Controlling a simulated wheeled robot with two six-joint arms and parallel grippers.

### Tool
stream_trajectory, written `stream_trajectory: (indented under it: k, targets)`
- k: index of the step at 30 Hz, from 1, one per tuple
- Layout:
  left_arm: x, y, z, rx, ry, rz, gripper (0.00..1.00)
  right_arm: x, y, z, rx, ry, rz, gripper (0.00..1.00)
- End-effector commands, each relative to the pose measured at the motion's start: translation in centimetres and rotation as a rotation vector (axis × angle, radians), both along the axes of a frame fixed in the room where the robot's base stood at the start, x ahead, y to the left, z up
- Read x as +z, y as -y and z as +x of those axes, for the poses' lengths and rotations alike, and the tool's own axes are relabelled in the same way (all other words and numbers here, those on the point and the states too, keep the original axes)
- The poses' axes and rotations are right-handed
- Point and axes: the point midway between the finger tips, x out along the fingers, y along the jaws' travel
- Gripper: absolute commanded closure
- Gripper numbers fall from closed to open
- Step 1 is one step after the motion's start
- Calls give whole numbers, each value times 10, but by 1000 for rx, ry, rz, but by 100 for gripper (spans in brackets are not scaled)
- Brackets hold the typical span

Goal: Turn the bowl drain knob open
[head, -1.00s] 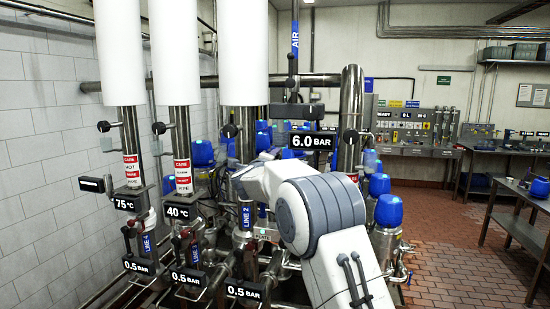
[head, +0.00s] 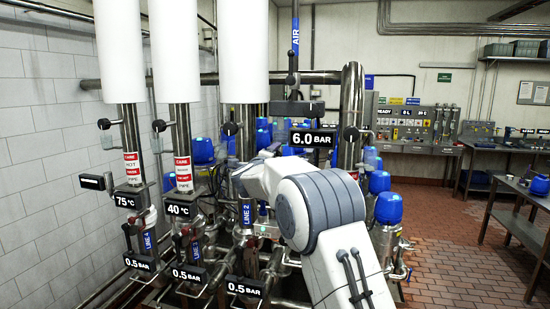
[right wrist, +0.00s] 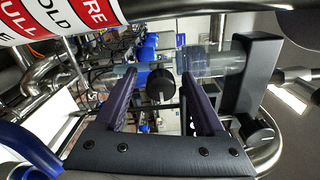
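In the right wrist view a black round knob (right wrist: 160,85) on a short stem shows between the two dark fingers of my right gripper (right wrist: 158,76). The fingers are apart, and there is a gap on both sides of the knob. I cannot tell how far beyond the fingertips it is, or whether it is the bowl drain knob, as no label for that shows. In the head view my right arm reaches in among the pipes, and its fingers cannot be made out near the "LINE 2" pipe (head: 247,214). My left gripper is not in view.
Steel pipes with pressure plates (head: 245,287) crowd the left and middle. Blue-capped valves (head: 388,209) stand right of my arm. A clear cylinder (right wrist: 208,63) and a dark bracket (right wrist: 252,85) are close to the right finger. The tiled floor (head: 445,240) is free at right.

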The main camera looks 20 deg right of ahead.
Motion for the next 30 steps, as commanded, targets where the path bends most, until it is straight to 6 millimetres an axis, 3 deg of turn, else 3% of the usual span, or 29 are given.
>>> stream_trajectory:
  k: [7, 15, 21, 30]
  targets:
    - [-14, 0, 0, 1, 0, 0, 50, -3, -9, -13, 2, 3, 0, 29]
    - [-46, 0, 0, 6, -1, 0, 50, -4, -40, -57, 4, 4, 2, 29]
    - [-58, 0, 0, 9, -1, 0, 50, -2, -55, -81, 2, 2, 0, 29]
    - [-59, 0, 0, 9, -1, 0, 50, 0, -59, -87, 0, -1, 1, 29]
